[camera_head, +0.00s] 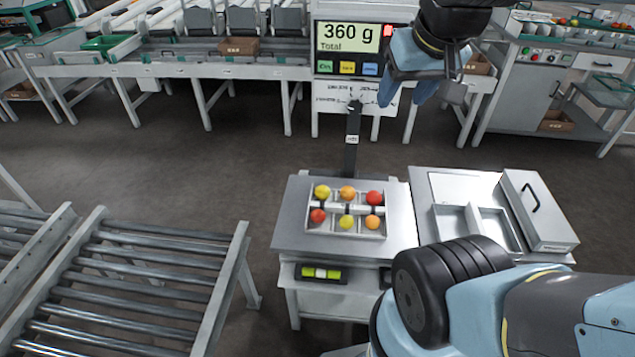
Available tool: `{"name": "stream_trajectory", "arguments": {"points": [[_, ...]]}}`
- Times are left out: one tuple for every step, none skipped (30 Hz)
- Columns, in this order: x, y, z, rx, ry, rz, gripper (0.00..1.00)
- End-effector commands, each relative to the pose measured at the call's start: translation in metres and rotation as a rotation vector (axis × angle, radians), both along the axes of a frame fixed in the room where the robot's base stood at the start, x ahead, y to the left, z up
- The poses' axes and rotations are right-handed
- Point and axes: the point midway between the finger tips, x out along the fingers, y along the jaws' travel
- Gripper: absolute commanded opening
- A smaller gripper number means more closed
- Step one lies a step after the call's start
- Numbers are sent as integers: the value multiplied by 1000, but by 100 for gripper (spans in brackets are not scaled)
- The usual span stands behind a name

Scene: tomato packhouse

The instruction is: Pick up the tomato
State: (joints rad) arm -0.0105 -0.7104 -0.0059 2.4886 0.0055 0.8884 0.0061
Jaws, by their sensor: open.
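A white divided tray (333,206) holds several tomatoes on the weighing table. The back row has a yellow tomato (322,191), an orange tomato (347,192) and a red tomato (374,198). The front row has a red tomato (318,215), a yellow-green tomato (346,222) and an orange tomato (372,223). My gripper (403,100) is open, with its blue fingers pointing down. It appears raised well above the table, up and to the right of the tray in the picture. No tomato shows between its fingers.
A display (348,45) on a post (352,145) behind the tray reads 360 g Total. On the right, a metal table carries an open two-compartment bin (448,219) and a handled metal box (541,226). A roller conveyor (135,285) lies left. Grey floor separates these from the benches behind.

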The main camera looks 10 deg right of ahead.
Motion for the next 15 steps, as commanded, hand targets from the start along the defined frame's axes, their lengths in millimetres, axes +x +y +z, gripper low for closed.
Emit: {"name": "stream_trajectory", "arguments": {"points": [[9, 1, -3, 8, 16, 1, 60], [14, 2, -5, 13, 24, 0, 63], [22, 3, -8, 20, 37, -1, 66], [28, 4, -11, 25, 47, -2, 69], [34, 5, -13, 30, 56, -3, 72], [43, 7, -17, 36, 67, -4, 76], [49, 8, -20, 41, 77, -6, 79], [55, 9, -23, 45, 88, -8, 82], [63, 10, -27, 51, 100, -11, 84], [69, 12, -31, 55, 108, -12, 84], [76, 13, -34, 60, 118, -14, 84], [83, 15, -39, 65, 131, -17, 84], [89, 16, -43, 68, 140, -19, 84], [95, 17, -47, 71, 149, -22, 84], [103, 19, -53, 75, 162, -25, 84]]}}
